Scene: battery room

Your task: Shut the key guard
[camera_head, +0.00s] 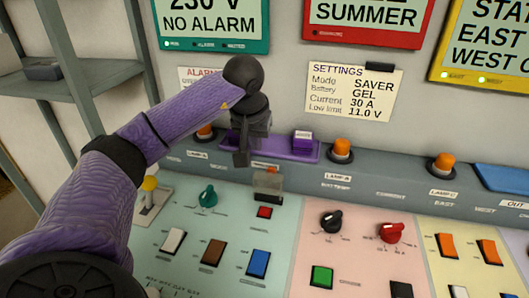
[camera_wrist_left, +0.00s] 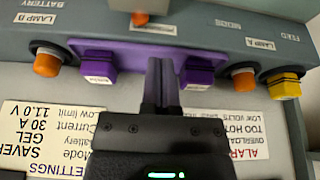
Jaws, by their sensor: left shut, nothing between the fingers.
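The key guard looks like a small clear, brownish flap (camera_head: 268,186) standing raised on the console behind a red key (camera_head: 264,212), which is uncovered in the head view. My left gripper (camera_head: 241,158) is shut and empty, fingers pointing down. In the picture it is above and left of the guard, in front of the purple strip (camera_head: 300,149); the gap to the guard is hard to judge. In the left wrist view the closed fingers (camera_wrist_left: 160,82) show between two purple blocks on the strip, and I cannot make out the guard. My right gripper is out of view.
Orange lamps (camera_head: 341,150) line the ledge. A teal knob (camera_head: 208,195), a yellow-tipped lever (camera_head: 150,185) and several rocker keys (camera_head: 258,263) surround the guard. A black knob (camera_head: 331,222) lies to the right. A settings card (camera_head: 353,91) is on the wall behind.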

